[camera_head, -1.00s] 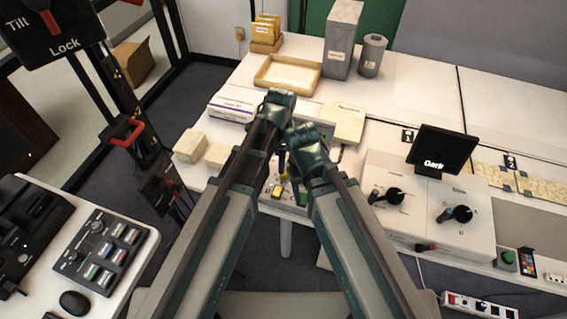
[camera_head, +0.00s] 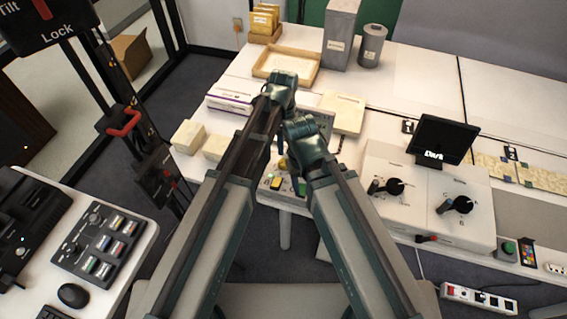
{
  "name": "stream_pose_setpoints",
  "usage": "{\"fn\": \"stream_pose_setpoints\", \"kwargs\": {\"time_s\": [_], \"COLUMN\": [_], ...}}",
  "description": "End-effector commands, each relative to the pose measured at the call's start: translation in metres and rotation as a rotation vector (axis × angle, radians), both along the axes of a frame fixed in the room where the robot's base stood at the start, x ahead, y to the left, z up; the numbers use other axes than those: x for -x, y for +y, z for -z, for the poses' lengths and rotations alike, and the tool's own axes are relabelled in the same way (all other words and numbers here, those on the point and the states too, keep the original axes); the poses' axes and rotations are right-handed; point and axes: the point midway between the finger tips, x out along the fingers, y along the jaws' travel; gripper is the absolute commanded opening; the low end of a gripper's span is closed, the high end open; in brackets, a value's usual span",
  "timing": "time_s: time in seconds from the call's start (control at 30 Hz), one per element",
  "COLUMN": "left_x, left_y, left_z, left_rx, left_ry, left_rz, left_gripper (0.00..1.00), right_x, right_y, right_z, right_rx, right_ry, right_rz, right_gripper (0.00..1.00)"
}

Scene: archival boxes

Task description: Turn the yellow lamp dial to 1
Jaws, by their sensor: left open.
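My left gripper (camera_head: 282,161) points down below its wrist, between my two forearms, over a control panel (camera_head: 270,192) at the table's front edge. Its fingers are open but small and partly covered by my arms. The panel shows small red, yellow and green parts; most of it is hidden behind my arms. I cannot make out a yellow lamp dial or its setting for sure. My right wrist (camera_head: 304,138) is just right of the left one; its gripper is hidden behind it.
Cream boxes (camera_head: 187,136) lie left of my arms. A white box (camera_head: 342,114) and a tray (camera_head: 287,66) lie behind them.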

Motion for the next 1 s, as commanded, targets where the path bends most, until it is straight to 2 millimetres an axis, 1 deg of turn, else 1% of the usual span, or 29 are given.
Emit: {"fn": "stream_pose_setpoints", "kwargs": {"time_s": [0.03,0.6,0.7,0.8,1.0], "left_x": [0.0,0.0,0.0,0.0,0.0], "left_y": [0.0,0.0,0.0,0.0,0.0], "left_z": [0.014,0.093,0.102,0.108,0.108], "left_rx": [0.0,0.0,0.0,0.0,0.0], "left_ry": [0.0,0.0,0.0,0.0,0.0], "left_rz": [0.0,0.0,0.0,-0.001,0.0], "left_gripper": [0.74,0.74,0.74,0.74,0.74], "right_x": [0.0,0.0,0.0,0.0,0.0], "right_y": [0.0,0.0,0.0,0.0,0.0], "right_z": [0.014,0.093,0.102,0.108,0.108], "right_rx": [0.0,0.0,0.0,0.0,0.0], "right_ry": [0.0,0.0,0.0,0.0,0.0], "right_rz": [0.0,0.0,0.0,0.0,0.0], "right_gripper": [0.5,0.5,0.5,0.5,0.5]}}
